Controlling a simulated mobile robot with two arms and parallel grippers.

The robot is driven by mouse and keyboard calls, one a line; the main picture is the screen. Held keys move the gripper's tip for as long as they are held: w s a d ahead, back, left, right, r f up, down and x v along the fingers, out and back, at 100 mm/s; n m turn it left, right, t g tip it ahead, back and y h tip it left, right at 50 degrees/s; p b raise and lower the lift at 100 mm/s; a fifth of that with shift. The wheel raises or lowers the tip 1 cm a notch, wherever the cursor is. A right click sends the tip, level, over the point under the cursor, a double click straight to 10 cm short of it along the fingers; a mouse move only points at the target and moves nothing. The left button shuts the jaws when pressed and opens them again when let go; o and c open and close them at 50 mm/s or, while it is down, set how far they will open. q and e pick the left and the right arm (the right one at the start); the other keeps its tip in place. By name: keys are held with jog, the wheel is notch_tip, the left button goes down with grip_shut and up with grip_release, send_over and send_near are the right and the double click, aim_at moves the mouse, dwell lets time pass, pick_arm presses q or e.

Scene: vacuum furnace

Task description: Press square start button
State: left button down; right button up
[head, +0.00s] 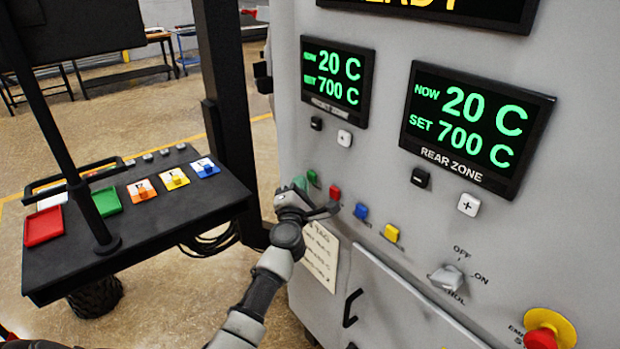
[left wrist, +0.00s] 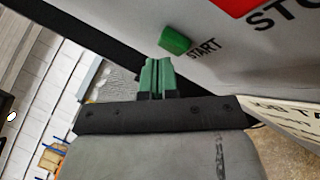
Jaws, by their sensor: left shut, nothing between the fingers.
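The square green start button (head: 312,177) sits on the grey furnace panel in the head view, at the left end of a row of coloured buttons. In the left wrist view the green button (left wrist: 174,40) stands out from the panel beside the word START. My left gripper (head: 299,184) is close to it, just left of and slightly below it in the head view. In the left wrist view its green-tipped fingers (left wrist: 158,76) are together and empty, with a small gap visible between tips and button. My right gripper is not in view.
A red button (head: 335,192), a blue button (head: 361,211) and a yellow button (head: 391,233) continue the row. A rotary switch (head: 446,279) and emergency stop (head: 541,338) are lower right.

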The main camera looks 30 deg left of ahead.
pick_arm(q)
jog(key=shift+w+d, duration=0.2)
jog(key=shift+w, duration=0.2)
dwell(0.6)
jog(key=shift+s+a, duration=0.1)
jog(key=shift+s, duration=0.05)
jog(key=shift+s+a+p, duration=0.2)
jog(key=shift+s+p, duration=0.1)
jog(key=shift+s, duration=0.4)
jog(key=s, duration=0.1)
jog(key=s+a+p, duration=0.1)
jog(key=s, duration=0.1)
jog(key=s+a, duration=0.1)
jog(key=shift+s+p, duration=0.3)
jog(key=shift+p, duration=0.05)
dwell(0.8)
